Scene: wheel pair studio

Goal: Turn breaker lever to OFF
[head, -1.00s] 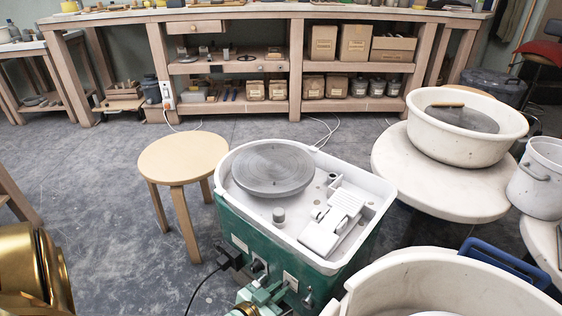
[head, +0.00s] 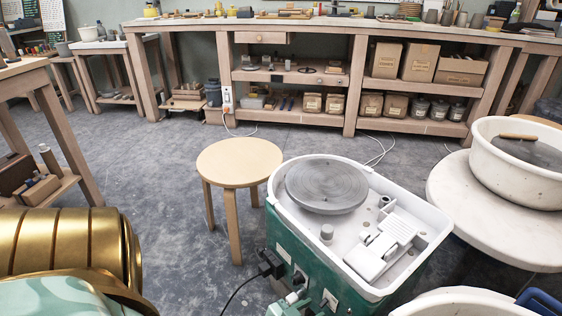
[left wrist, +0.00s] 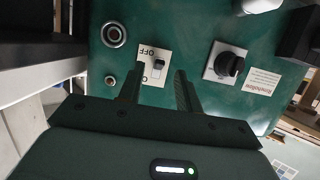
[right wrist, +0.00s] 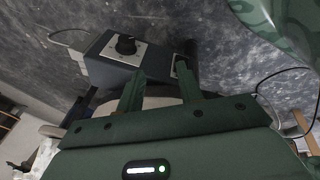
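The breaker is a white plate (left wrist: 155,67) marked OFF on the green wheel housing, with a small pale lever (left wrist: 159,64) in the left wrist view. I cannot tell clearly which way the lever is set. My left gripper (left wrist: 157,88) is open, with its dark fingertips on either side of the lower plate. The lever shows beyond the fingertips, and I see no clear contact. The green pottery wheel (head: 330,240) stands at centre right in the head view. My right gripper (right wrist: 160,88) is open, near a dark box with a black knob (right wrist: 126,45).
On the housing, a black rotary knob (left wrist: 230,65) sits beside the breaker, with a label and a round metal fitting (left wrist: 114,34). A wooden stool (head: 238,165) stands left of the wheel. A round white table (head: 465,205) with a basin stands at right. A black cable (head: 240,293) hangs down.

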